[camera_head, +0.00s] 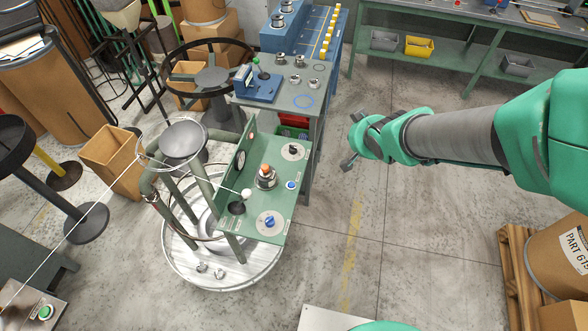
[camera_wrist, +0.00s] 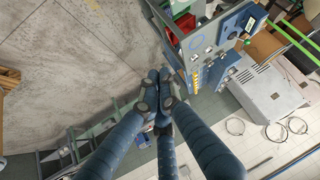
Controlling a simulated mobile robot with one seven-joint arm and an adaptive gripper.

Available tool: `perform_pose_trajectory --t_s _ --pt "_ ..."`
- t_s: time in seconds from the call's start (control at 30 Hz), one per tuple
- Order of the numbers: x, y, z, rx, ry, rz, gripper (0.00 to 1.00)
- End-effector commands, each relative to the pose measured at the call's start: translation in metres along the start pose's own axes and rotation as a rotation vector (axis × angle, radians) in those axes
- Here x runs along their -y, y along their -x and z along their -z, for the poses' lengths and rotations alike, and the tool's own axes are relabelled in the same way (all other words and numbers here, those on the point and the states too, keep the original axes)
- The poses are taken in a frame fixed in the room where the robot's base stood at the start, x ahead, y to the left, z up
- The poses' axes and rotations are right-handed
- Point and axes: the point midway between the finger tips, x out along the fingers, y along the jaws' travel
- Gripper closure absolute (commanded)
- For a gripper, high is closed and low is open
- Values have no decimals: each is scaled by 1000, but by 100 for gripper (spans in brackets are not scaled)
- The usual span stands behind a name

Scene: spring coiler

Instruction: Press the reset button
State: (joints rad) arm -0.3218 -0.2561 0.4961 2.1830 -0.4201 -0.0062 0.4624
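A green control panel (camera_head: 250,213) stands left of centre in the head view, over a round metal base. It carries a small round blue button (camera_head: 291,185), an orange-topped button (camera_head: 266,170), a black knob (camera_head: 292,150), a blue knob (camera_head: 269,222) and a white-tipped lever (camera_head: 246,193). I cannot read any label naming the reset button. My gripper (camera_head: 352,140) hangs right of the panel, clear of it. In the wrist view, the fingers of my gripper (camera_wrist: 157,92) appear close together with nothing visible between them; their exact opening is unclear.
A workbench (camera_head: 320,85) with a small blue device (camera_head: 258,85) stands behind the panel. A cardboard box (camera_head: 112,158) is to its left. A green shelf bench (camera_head: 470,62) is at the back right. A pallet with a drum (camera_head: 560,255) is at right. Bare floor lies between.

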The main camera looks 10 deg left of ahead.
Motion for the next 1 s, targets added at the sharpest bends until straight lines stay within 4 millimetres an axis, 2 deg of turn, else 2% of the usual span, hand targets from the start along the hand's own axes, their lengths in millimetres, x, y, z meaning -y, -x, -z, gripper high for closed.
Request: perform_pose_trajectory --t_s 0.1,0.3,0.5,0.7,1.0 --pt "33 -30 -8 -3 21 65 100" --pt "90 -72 -30 -8 44 186 100" --pt "139 -99 -58 -1 53 297 100" --pt "167 -110 -77 7 53 364 100" --pt "174 -114 -83 9 51 382 100"
